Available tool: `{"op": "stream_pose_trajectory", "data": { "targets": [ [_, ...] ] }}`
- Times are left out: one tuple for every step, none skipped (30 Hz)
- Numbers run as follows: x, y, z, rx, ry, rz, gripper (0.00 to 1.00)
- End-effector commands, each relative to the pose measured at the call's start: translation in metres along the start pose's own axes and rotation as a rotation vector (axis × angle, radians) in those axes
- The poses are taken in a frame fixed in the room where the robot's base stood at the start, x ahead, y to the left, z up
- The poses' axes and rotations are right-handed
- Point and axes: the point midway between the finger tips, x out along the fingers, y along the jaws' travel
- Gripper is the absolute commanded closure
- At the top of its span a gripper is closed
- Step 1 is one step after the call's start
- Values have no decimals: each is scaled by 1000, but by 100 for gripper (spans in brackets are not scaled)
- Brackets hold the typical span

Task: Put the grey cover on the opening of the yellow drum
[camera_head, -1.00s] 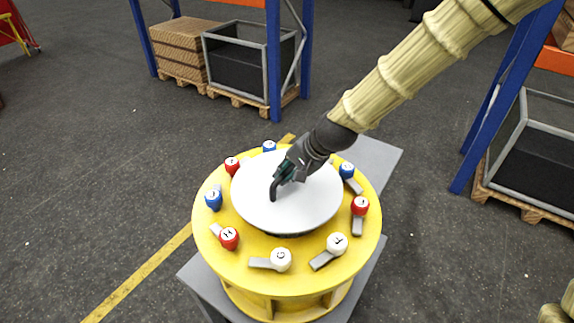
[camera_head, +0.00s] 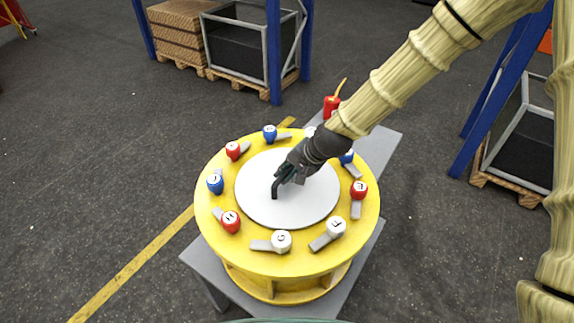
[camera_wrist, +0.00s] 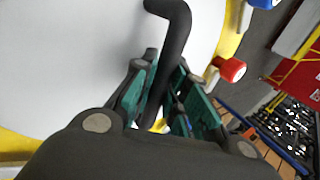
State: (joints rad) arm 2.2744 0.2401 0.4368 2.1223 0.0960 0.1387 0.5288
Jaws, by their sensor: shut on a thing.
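The grey cover (camera_head: 288,212) is a pale round disc lying over the middle of the yellow drum's (camera_head: 220,247) top. It looks level and roughly centred, with yellow rim showing around it, and it hides the opening. I cannot tell whether it is fully seated. My gripper (camera_head: 284,177) is shut on the cover's dark bent handle (camera_head: 275,191). In the wrist view the handle (camera_wrist: 175,38) runs between the green-padded fingers (camera_wrist: 165,88), with the pale cover (camera_wrist: 65,60) beside it.
Several red, blue and white lettered knobs with grey levers ring the drum top, such as the white knob (camera_head: 281,241). The drum stands on a grey table (camera_head: 383,148). A red object (camera_head: 331,104) stands behind the drum. Blue racks (camera_head: 274,60) stand farther back.

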Motion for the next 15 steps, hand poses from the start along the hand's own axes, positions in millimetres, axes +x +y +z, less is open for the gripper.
{"op": "stream_pose_trajectory", "data": {
  "targets": [
    [0, -2, -1, -1, 2, -4, 100],
    [0, -2, -1, -1, 2, -4, 100],
    [1, -2, -1, -2, 2, -4, 100],
    [1, -1, -1, -2, 2, -4, 100],
    [1, -1, -1, -2, 2, -4, 100],
    [2, -1, -1, -2, 3, -4, 100],
    [2, -1, -1, -2, 3, -4, 100],
    [2, -1, -1, -1, 3, -4, 100],
    [2, -1, -1, -1, 3, -4, 100],
    [2, -1, -1, -1, 3, -4, 100],
    [2, -1, -1, -1, 3, -4, 100],
    [2, -1, -1, -1, 3, -4, 100],
    [2, -1, -1, -1, 3, -4, 100],
    [2, 0, -1, -1, 2, -4, 100],
    [3, 0, -1, -1, 2, -4, 100]
  ]
}}
